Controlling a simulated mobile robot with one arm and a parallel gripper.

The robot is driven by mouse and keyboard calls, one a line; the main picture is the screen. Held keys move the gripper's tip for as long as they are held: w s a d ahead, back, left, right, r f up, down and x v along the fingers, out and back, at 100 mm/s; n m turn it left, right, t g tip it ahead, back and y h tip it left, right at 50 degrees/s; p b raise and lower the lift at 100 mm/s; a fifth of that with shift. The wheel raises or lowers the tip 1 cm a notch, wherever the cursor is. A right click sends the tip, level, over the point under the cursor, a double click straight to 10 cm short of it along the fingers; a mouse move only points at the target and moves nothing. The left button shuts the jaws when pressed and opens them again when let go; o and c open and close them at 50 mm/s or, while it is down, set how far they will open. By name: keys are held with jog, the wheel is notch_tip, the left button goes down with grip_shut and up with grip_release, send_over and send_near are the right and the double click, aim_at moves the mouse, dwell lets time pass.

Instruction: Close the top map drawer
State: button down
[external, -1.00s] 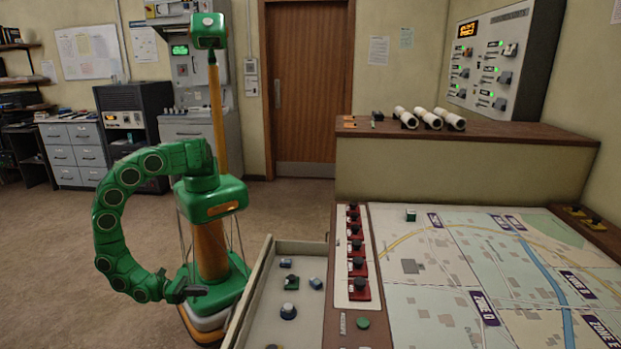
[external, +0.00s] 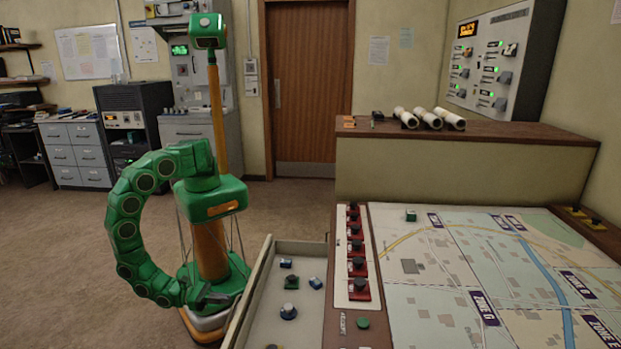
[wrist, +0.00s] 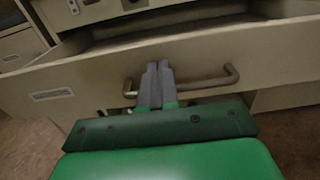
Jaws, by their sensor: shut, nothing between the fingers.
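The top map drawer (external: 300,247) stands pulled out from the left side of the map table (external: 347,318), with several small tokens inside. In the wrist view its pale front (wrist: 75,78) spans the picture, with a bar handle (wrist: 215,83) and a label plate at left. My gripper (external: 226,298) is low, just left of the drawer front in the external view. In the wrist view my gripper (wrist: 157,68) is shut and empty, its fingers overlapping the handle's left half. I cannot tell whether the fingertips touch the drawer front.
The map table's top (external: 430,320) carries a map, a row of red switches (external: 355,265) and a green token. A raised counter (external: 470,135) with rolled papers stands behind it. Open floor (external: 70,270) lies to the left of my base.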

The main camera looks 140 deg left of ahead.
aim_at(234, 307)
jog(key=shift+x, duration=2)
jog(key=x, duration=3)
jog(key=shift+w+a+f, duration=0.15)
jog(key=shift+w+a, duration=0.05)
jog(key=shift+a, duration=0.1)
jog(key=shift+w+a, duration=0.25)
jog(key=shift+a, duration=0.2)
jog(key=v, duration=1.5)
jog(key=shift+w+d, duration=0.3)
jog(key=shift+d, duration=0.1)
